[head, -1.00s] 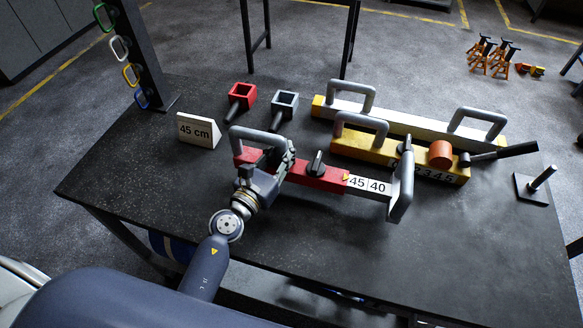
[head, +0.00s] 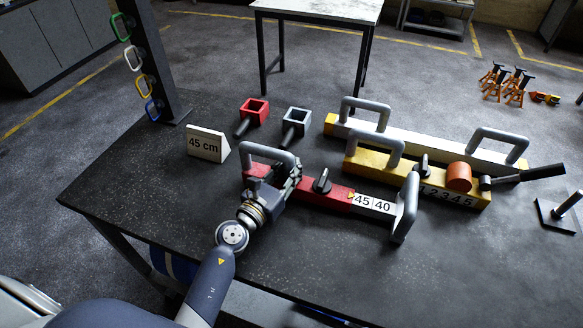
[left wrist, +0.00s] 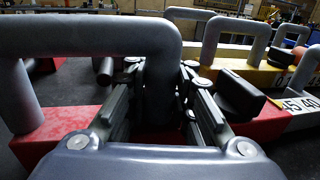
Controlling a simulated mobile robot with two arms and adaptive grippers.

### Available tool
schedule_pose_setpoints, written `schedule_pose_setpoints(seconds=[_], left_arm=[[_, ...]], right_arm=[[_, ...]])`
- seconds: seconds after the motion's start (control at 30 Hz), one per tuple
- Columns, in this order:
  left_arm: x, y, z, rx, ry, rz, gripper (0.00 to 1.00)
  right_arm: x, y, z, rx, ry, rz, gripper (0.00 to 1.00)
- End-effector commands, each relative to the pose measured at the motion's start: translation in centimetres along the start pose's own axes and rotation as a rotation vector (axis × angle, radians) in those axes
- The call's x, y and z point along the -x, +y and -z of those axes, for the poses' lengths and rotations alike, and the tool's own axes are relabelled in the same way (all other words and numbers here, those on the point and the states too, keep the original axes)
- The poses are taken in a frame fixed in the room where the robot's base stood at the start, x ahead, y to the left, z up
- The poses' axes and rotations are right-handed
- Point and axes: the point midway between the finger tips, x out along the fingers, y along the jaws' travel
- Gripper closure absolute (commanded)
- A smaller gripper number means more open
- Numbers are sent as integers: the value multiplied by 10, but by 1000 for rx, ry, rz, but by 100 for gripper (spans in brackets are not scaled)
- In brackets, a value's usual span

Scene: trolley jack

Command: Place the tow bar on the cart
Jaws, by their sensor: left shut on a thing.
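The tow bar appears to be the red and grey telescoping bar (head: 323,196) with a grey handle at each end and a scale reading 45 and 40. It lies level along the middle of the dark worktable (head: 130,210); I cannot tell whether it touches the top. My left gripper (head: 283,180) is shut on this bar near its red left end. The right gripper is not in view. No thing is clearly recognisable as the cart.
A yellow bar (head: 365,172) with a hammer lies behind, and a white and yellow bar (head: 400,141) beyond it. A "45 cm" sign (head: 203,144), red socket (head: 254,110) and grey socket (head: 296,121) stand nearby. A light-topped table (head: 320,10) stands behind.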

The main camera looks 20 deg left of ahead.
Motion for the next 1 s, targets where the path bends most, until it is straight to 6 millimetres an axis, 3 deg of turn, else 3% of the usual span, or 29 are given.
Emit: schedule_pose_setpoints(seconds=[0.23, 0.27, 0.37, 0.77, 1.0], left_arm=[[-1, 0, -2, 5, -9, -1, 100], [0, 0, 2, 5, -1, 0, 80], [0, 0, 2, 4, -1, 0, 58], [0, 0, -3, 1, -1, 0, 58], [37, 0, 3, -1, 3, 0, 58]], right_arm=[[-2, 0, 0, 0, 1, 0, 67], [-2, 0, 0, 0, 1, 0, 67], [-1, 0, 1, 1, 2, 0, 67], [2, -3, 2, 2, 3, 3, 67], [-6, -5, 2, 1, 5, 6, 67]])
